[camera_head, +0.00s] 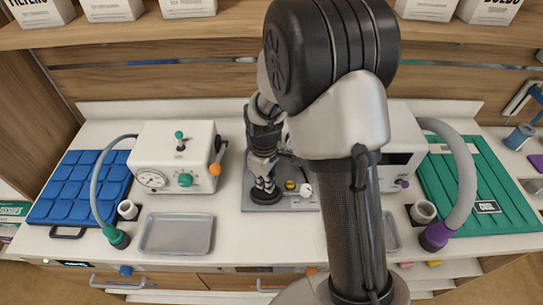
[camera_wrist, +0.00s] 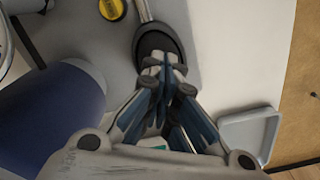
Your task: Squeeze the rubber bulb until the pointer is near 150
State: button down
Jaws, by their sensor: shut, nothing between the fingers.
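My gripper (camera_head: 266,190) is shut and empty, pointing down over the grey mat (camera_head: 252,207) in the middle of the counter. In the wrist view its fingertips (camera_wrist: 165,72) are together beside a dark rounded thing (camera_wrist: 158,38) with a pale stem. I cannot tell if this is the rubber bulb or if the fingers touch it. A white box on the left has a round dial (camera_head: 151,179); its pointer is too small to read. A grey hose beside it ends in a green piece (camera_head: 117,237). A thicker hose at right ends in a purple piece (camera_head: 437,236).
A yellow knob (camera_head: 290,185) lies close to my gripper. A grey tray (camera_head: 147,248) is at front left, a blue padded mat (camera_head: 55,212) at far left and a green board (camera_head: 510,205) at far right. My arm hides much of the centre right.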

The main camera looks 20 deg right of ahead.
jog(key=shift+f+b, duration=0.3)
jog(key=shift+f, duration=0.3)
jog(key=shift+r+p, duration=0.95)
jog(key=shift+r, duration=0.25)
dwell(0.5)
jog(key=shift+f, duration=0.1)
dwell(1.4)
dwell(0.4)
